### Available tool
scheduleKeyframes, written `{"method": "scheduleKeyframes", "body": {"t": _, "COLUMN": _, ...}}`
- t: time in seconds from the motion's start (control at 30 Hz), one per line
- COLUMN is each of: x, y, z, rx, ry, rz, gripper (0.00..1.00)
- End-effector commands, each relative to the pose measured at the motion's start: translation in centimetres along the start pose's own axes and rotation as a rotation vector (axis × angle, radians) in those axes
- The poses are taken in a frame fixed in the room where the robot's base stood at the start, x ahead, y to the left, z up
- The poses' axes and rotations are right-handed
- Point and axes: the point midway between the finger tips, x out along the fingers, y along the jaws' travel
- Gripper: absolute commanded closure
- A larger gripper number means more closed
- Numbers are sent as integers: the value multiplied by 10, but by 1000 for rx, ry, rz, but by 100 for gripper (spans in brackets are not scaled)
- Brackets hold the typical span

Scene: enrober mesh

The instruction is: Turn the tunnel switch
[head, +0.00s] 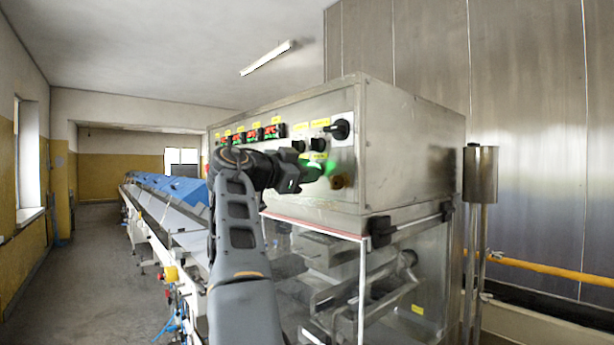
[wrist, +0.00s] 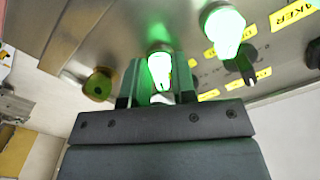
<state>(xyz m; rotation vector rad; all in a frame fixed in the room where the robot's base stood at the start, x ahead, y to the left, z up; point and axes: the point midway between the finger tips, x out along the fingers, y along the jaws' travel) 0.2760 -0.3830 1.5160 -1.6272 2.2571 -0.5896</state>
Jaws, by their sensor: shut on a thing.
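A green-lit rotary switch (wrist: 160,66) sits on the steel control panel, between my fingers in the wrist view. My gripper (wrist: 158,88) is shut on it, one finger on each side. In the head view my gripper (head: 312,174) reaches the lower right part of the panel, where a green glow shows and my fingers hide most of the switch. I cannot read a tunnel label, so I cannot confirm that this is the tunnel switch. A second green-lit switch (wrist: 224,27) is beside it, apart from my fingers.
A black knob (head: 340,129) is at the panel's upper right. A brass round fitting (wrist: 98,86) is close to my left finger. Red and green rocker switches (head: 274,131) line the panel's upper left. A clear-sided cabinet (head: 375,290) is below; a conveyor (head: 160,215) runs away at left.

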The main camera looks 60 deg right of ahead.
Motion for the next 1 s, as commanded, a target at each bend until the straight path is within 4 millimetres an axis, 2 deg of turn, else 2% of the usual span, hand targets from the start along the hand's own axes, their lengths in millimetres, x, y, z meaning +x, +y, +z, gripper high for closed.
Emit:
{"method": "scheduleKeyframes", "body": {"t": 0.57, "x": 0, "y": 0, "z": -1, "rx": 29, "ry": 1, "rz": 0, "gripper": 99}}
{"method": "scheduleKeyframes", "body": {"t": 0.6, "x": 0, "y": 0, "z": -1, "rx": 29, "ry": 1, "rz": 0, "gripper": 72}}
{"method": "scheduleKeyframes", "body": {"t": 0.7, "x": 0, "y": 0, "z": -1, "rx": 29, "ry": 1, "rz": 0, "gripper": 63}}
{"method": "scheduleKeyframes", "body": {"t": 1.0, "x": -3, "y": 0, "z": 0, "rx": 28, "ry": 0, "rz": -1, "gripper": 62}}
